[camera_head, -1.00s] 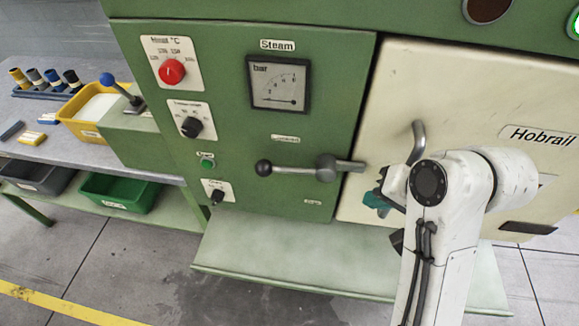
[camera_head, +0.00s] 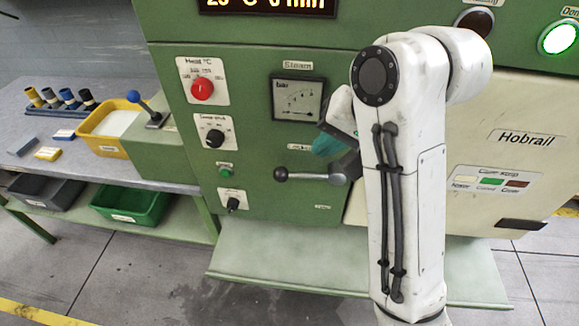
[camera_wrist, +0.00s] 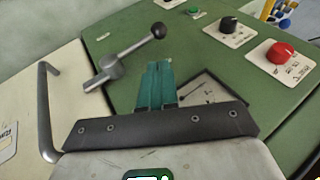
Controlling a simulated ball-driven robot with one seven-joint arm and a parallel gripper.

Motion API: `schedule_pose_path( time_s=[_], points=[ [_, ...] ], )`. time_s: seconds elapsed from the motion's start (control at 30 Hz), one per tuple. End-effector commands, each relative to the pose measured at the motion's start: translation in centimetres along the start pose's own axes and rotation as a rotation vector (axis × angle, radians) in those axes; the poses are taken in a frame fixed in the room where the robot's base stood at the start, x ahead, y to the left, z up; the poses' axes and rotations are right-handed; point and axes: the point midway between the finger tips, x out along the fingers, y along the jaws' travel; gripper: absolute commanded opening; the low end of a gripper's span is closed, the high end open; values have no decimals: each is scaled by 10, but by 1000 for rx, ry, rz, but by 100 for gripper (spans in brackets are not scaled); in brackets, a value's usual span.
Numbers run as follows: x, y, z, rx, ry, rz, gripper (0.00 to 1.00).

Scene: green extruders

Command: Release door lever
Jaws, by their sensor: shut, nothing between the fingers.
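The door lever (camera_head: 310,176) is a grey metal bar with a dark ball knob at its left end and a round hub, on the green machine front beside the cream door (camera_head: 500,170). It lies about level in the head view; the arm hides part of its right end. In the wrist view the lever (camera_wrist: 125,60) shows whole, with its ball at upper right. My gripper (camera_wrist: 158,66) has teal fingers, closed together and empty, near the lever and apart from it in the picture. In the head view the gripper (camera_head: 326,143) is partly hidden, just above the lever's hub.
The pressure gauge (camera_head: 298,98) is just above and left of my gripper. Knobs, including a red one (camera_head: 202,89), are further left. A bent door handle (camera_wrist: 45,110) stands out at left in the wrist view. A ledge (camera_head: 270,262) juts out below.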

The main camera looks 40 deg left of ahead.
Motion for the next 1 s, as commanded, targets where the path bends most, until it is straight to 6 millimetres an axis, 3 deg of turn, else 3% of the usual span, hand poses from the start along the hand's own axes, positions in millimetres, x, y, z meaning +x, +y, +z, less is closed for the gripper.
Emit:
schedule_pose_path(
  time_s=[0.7, 1.0],
  points=[
    [118, 0, 1, 0, -3, 2, 0],
    [137, 0, 1, -1, 0, 1, 0]
  ],
)
